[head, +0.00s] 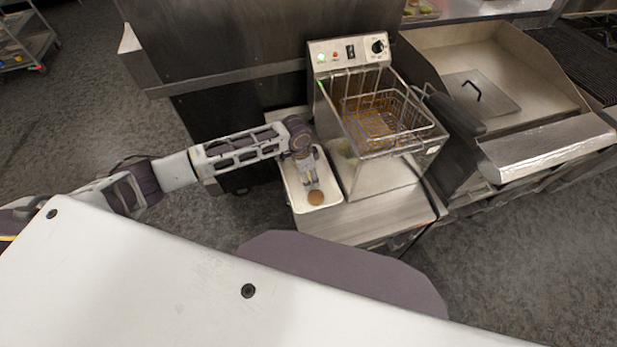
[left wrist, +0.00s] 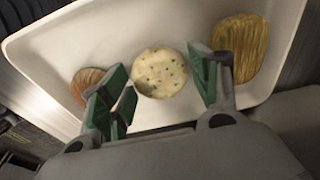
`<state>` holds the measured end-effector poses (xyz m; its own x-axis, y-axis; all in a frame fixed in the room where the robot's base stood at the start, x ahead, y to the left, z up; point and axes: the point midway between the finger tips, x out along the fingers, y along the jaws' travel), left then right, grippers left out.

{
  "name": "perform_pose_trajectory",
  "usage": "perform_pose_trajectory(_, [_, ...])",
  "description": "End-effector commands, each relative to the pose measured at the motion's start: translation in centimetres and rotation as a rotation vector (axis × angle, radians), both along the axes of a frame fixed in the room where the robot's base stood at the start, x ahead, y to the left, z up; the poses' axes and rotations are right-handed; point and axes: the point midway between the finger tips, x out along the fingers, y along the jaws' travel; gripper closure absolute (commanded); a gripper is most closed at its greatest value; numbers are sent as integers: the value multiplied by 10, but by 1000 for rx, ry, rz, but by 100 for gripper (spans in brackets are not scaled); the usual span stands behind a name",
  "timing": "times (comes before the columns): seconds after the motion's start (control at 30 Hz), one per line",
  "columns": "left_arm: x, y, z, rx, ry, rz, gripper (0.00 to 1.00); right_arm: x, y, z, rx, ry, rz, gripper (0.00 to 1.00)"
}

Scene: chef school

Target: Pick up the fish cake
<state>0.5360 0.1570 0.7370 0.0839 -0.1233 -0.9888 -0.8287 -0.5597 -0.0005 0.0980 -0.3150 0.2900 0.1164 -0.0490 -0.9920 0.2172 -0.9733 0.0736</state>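A pale round patty with green flecks (left wrist: 160,73), which looks like the fish cake, lies flat in a white tray (left wrist: 60,48). In the head view the tray (head: 298,206) stands on the steel counter, left of the fryer. My left gripper (head: 310,183) is over the tray and points down into it. In the left wrist view its two green-padded fingers (left wrist: 165,85) are apart, one on each side of the pale patty, and nothing is held. In the head view the gripper hides the pale patty. My right gripper is not in view.
A brown round piece (left wrist: 88,84) lies left of the patty in the tray, close to one finger. It also shows in the head view (head: 316,197). A ridged golden-brown piece (left wrist: 241,47) lies to the right. A fryer (head: 385,177) with a wire basket (head: 385,120) stands beside the tray.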

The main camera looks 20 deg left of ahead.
Motion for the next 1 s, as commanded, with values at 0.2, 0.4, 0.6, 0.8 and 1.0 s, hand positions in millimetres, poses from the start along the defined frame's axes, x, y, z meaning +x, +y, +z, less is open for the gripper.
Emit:
perform_pose_trajectory(0.2, [0, 0, 0, 0, 0, 0, 69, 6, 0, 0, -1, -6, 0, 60])
perform_pose_trajectory(0.4, [0, 0, 0, 0, 0, 0, 71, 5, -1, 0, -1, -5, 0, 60])
perform_pose_trajectory(0.6, [0, 0, 5, -1, -1, 0, 71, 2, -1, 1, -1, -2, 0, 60])
perform_pose_trajectory(0.8, [1, 0, 24, -2, -3, -1, 71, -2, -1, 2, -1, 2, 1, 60])
perform_pose_trajectory(1.0, [1, 0, 53, -1, -3, -1, 71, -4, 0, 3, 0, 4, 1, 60])
